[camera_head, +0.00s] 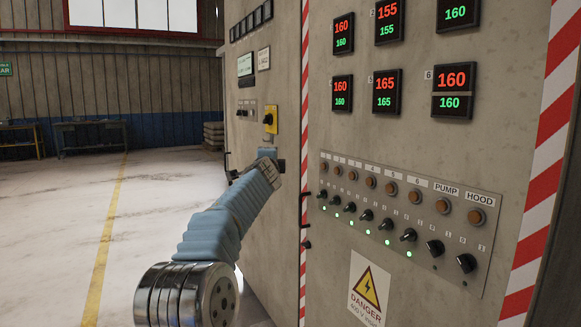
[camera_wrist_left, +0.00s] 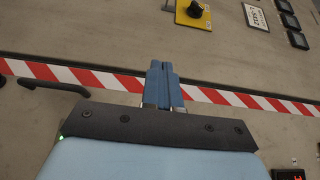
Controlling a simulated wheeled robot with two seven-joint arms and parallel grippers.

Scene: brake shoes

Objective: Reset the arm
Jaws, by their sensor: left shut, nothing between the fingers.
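My left arm (camera_head: 215,230) reaches up from the bottom of the head view toward the grey control cabinet. My left gripper (camera_head: 270,154) is at its far end, in front of the cabinet near the striped door edge and below the yellow switch plate (camera_head: 271,122). In the left wrist view the two blue fingers (camera_wrist_left: 159,66) are together, with nothing between them. They lie over the red-and-white striped strip (camera_wrist_left: 240,99); whether they touch the cabinet I cannot tell. My right gripper is in neither view.
The cabinet front (camera_head: 330,240) carries red and green displays (camera_head: 385,92), a row of toggle switches (camera_head: 366,215) and a danger sign (camera_head: 369,290). A dark handle (camera_wrist_left: 45,84) shows left of the fingers in the wrist view. Open floor (camera_head: 55,220) lies to the left, with workbenches behind.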

